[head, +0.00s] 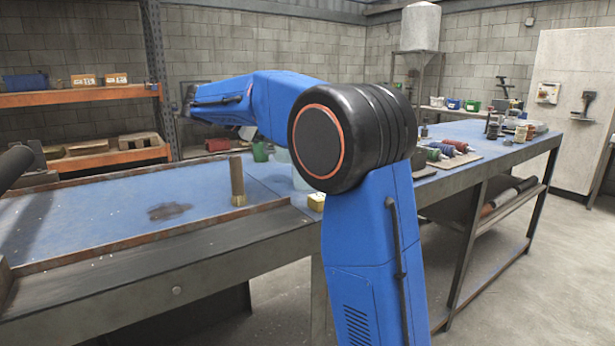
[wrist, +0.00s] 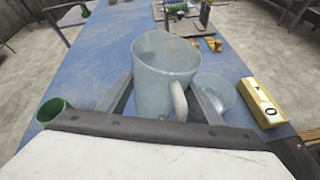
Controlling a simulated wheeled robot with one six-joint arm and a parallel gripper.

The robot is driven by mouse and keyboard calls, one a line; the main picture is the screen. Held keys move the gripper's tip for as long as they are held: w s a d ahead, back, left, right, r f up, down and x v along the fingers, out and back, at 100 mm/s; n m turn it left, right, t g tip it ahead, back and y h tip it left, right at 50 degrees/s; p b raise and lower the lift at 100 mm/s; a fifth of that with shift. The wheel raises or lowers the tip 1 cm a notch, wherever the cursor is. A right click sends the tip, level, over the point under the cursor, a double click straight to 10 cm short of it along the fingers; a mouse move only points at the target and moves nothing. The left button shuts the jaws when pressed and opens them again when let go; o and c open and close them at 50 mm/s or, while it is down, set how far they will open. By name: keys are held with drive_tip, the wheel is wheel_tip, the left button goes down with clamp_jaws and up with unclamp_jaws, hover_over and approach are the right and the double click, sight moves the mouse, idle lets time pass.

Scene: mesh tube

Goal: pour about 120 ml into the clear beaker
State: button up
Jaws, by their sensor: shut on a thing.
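A pale grey-blue jug (wrist: 165,75) with a handle stands between the fingers of my gripper (wrist: 163,95) in the wrist view. My gripper is shut on it. The jug's mouth is towards the top of the picture, and I cannot make out a liquid level inside. The clear beaker (wrist: 216,90) is just right of the jug and right finger, partly hidden by them. In the head view my arm covers most of that area. A clear vessel (head: 298,180), probably the beaker, shows in part left of my arm's black joint.
A green cup (wrist: 54,110) stands left of my gripper, and a yellow block (wrist: 264,103) lies right of the beaker. Spools and small parts (head: 450,148) are farther along the blue bench.

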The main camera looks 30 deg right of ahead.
drive_tip(key=shift+w+f+n+g, duration=0.3)
drive_tip(key=shift+f+g, duration=0.1)
drive_tip(key=shift+f, duration=0.1)
drive_tip(key=shift+w+f+n+g+b, duration=0.2)
drive_tip(key=shift+n+g+b, duration=0.2)
drive_tip(key=shift+n+b, duration=0.35)
drive_tip(key=shift+r+h, duration=0.1)
drive_tip(key=shift+h, duration=0.2)
